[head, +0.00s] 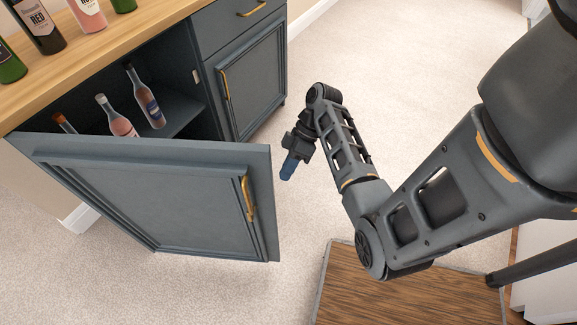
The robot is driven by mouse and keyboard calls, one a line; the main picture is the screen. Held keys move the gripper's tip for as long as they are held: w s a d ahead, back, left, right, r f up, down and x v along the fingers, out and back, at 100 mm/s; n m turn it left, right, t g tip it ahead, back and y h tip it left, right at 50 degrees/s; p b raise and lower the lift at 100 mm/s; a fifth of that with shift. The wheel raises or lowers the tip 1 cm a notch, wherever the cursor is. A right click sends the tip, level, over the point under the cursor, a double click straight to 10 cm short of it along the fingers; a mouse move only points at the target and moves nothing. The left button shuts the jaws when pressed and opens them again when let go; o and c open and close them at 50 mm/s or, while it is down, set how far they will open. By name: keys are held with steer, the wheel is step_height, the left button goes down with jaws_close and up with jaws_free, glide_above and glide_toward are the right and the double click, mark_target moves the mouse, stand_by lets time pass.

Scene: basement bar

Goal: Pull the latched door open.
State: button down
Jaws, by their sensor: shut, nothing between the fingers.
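The blue-grey cabinet door (155,195) stands swung wide open at the lower left, its panelled front facing me. Its brass handle (249,197) is near the door's free right edge. Any latch on the door is too small to tell. The open cabinet (185,85) shows its dark inside behind the door.
Several bottles stand inside the cabinet, one of them dark (145,98). More bottles stand on the wooden countertop (150,22). A second door (250,80) with a brass handle is closed. Carpet (390,60) is clear to the right. A wooden board (400,295) lies at the bottom.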

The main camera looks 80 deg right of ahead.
steer(key=a+f, duration=0.4)
steer(key=a, duration=0.2)
steer(key=shift+w+a+p, duration=0.35)
steer(key=shift+w+p, duration=0.05)
steer(key=shift+f, duration=0.1)
